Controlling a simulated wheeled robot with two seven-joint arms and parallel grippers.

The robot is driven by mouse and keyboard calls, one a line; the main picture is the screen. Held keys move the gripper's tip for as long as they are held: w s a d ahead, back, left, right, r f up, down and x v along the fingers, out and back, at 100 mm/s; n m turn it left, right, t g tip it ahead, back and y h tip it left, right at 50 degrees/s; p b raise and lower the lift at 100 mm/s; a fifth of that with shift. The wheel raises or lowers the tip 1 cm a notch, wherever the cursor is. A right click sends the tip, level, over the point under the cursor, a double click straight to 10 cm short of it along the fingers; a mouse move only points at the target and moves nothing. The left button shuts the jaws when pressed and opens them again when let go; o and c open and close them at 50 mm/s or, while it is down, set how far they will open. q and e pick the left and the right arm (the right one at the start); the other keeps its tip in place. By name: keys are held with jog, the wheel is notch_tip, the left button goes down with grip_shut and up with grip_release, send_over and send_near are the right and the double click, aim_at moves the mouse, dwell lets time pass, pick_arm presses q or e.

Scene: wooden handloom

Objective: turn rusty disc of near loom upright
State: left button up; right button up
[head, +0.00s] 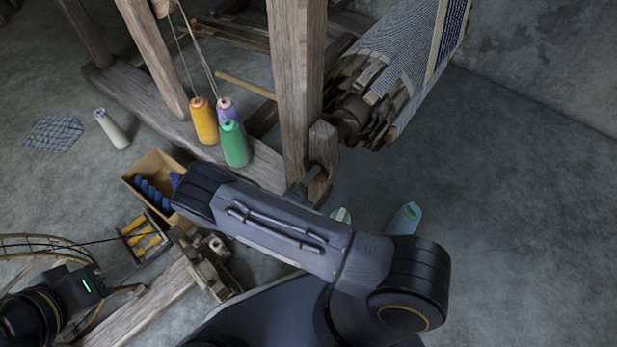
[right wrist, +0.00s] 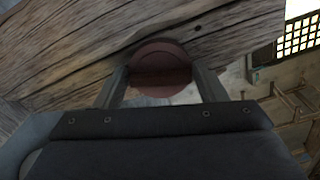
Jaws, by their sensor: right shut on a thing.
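The near loom (head: 297,90) stands at the upper middle of the head view, with weathered wooden posts and a cloth roll. In the right wrist view, a rusty red-brown disc (right wrist: 160,56) sits against a grained wooden beam (right wrist: 75,50). A darker band runs nearly level across the disc. My right gripper (right wrist: 162,78) is shut on the disc, one finger at each side. In the head view my right arm crosses the middle, and I cannot make out its gripper or the disc. My left gripper (head: 88,286) is at the lower left; its fingers cannot be made out.
Yellow (head: 203,120), purple and green (head: 235,145) thread cones stand on the loom's base beam. A cardboard box (head: 150,170) with blue spools, a small tray (head: 143,240) and a wooden wheel lie at the left. The floor at the right is clear.

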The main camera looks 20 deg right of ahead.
jog(key=shift+f+n, duration=0.15)
jog(key=shift+n, duration=1.85)
jog(key=o, duration=0.9)
jog(key=p+v, duration=0.2)
jog(key=v, duration=0.5)
jog(key=shift+s+a, duration=0.2)
jog(key=shift+a, duration=0.15)
